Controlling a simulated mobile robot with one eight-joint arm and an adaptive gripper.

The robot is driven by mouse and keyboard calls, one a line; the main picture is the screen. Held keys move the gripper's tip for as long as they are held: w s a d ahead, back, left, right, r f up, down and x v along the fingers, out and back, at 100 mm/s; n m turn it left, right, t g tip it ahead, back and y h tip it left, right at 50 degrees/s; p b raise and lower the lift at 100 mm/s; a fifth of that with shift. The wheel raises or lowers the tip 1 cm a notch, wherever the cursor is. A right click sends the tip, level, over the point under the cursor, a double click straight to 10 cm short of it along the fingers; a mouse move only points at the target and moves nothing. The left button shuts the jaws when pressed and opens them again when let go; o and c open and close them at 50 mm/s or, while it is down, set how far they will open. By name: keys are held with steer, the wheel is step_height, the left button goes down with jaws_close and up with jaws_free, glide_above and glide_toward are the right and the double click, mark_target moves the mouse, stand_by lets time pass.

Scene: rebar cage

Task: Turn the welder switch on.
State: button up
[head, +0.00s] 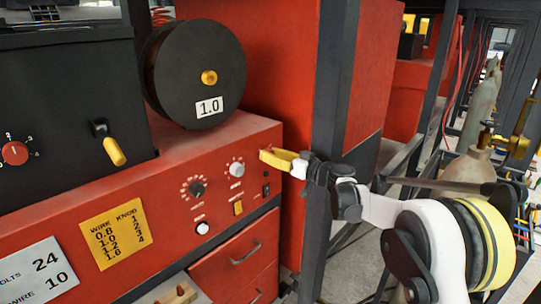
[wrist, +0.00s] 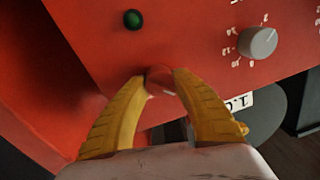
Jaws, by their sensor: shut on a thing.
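The red welder front panel (head: 140,210) carries knobs and small controls. My gripper (head: 268,153), with yellow fingers, is at the panel's upper right corner. In the wrist view my gripper (wrist: 160,75) has its fingertips closed around a small reddish rounded piece (wrist: 160,82) at the red panel. The fingers cover part of it, so I cannot tell its setting or whether it is the welder switch. A small black switch (head: 266,190) is on the panel just below my gripper. A green round button (wrist: 132,19) and a grey knob (wrist: 258,43) are near the fingertips in the wrist view.
A wire spool (head: 200,75) marked 1.0 stands on the welder. A black box at left has a yellow lever (head: 113,150) and a red dial (head: 15,153). A yellow wire knob chart (head: 113,233) is on the panel. A dark post (head: 333,90) stands close behind my gripper.

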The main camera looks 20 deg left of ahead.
steer(key=shift+m+b, duration=0.3)
steer(key=shift+m, duration=0.1)
steer(key=m+b, duration=0.2)
steer(key=m, duration=0.1)
steer(key=shift+w+f+m, duration=0.1)
steer(key=shift+m, duration=0.3)
steer(key=m+b, duration=0.2)
steer(key=m, duration=0.2)
steer(key=shift+m+b, duration=0.3)
steer(key=m+b, duration=0.1)
steer(key=m, duration=0.3)
steer(key=shift+m+t, duration=0.4)
steer(key=shift+f+m+t+b, duration=0.1)
steer(key=shift+m+t+b, duration=0.45)
steer(key=shift+m, duration=1.75)
steer(key=shift+g, duration=0.25)
steer(key=o, duration=1.2)
